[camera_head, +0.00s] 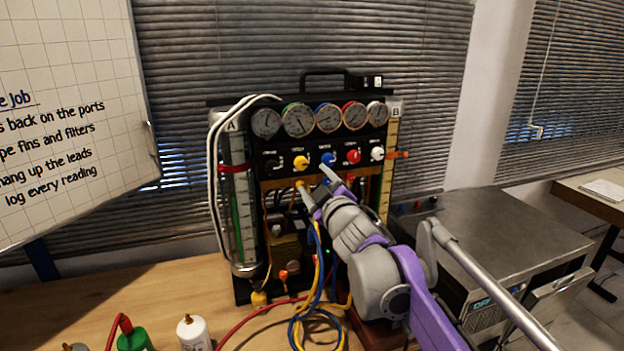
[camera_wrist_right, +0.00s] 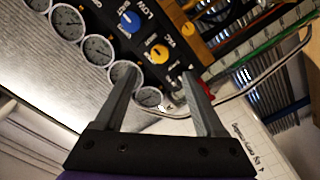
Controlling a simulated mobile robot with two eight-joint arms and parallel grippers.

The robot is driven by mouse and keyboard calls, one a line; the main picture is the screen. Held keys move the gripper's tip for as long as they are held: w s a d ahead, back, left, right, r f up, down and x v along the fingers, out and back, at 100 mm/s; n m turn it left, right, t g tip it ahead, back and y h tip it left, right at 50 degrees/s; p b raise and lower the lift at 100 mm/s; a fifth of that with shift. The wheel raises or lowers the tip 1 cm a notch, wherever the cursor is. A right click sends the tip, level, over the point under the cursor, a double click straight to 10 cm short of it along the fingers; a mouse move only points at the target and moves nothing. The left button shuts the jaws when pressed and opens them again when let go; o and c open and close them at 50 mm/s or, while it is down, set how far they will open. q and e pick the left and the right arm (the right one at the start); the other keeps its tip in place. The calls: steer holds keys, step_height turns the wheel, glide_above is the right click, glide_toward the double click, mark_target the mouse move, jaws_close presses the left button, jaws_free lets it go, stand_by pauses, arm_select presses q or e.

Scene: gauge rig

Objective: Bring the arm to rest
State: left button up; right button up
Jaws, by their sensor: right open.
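My right gripper (camera_head: 318,182) is open, with its two fingers in front of the gauge rig's lower panel in the head view. It also shows in the right wrist view (camera_wrist_right: 160,90), its fingers spread and nothing between them but the rig behind. The right arm (camera_head: 385,270) comes in from the lower right, grey and purple. The gauge rig (camera_head: 325,160) stands on the table with a row of round gauges (camera_head: 298,119) on top. Below them are yellow, blue, red and white knobs; the blue knob (camera_head: 327,158) is just above the fingers. My left gripper is not seen.
Blue, yellow and red hoses (camera_head: 318,290) hang and lie on the wooden table (camera_head: 180,290) below the arm. White and green bottles (camera_head: 193,332) stand at the front. A grey metal cabinet (camera_head: 500,235) is on the right, a whiteboard (camera_head: 70,130) on the left.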

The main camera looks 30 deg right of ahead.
stand_by(0.5)
steer(key=s+a+f+m+g+y+p, duration=0.1)
steer(key=s+a+f+g, duration=0.3)
steer(key=s+f, duration=0.5)
steer(key=s+a+f+m+g+y+p, duration=0.1)
steer(key=s+a+f+m+g+y, duration=0.1)
steer(key=s+a+f, duration=0.6)
steer(key=s+a+f+m+g+y+p, duration=0.1)
steer(key=s+a+f+m+g, duration=0.2)
steer(key=s+a+f+g, duration=0.3)
steer(key=s+f, duration=0.5)
steer(key=f, duration=0.5)
steer(key=shift+s+a, duration=0.15)
steer(key=shift+a, duration=0.1)
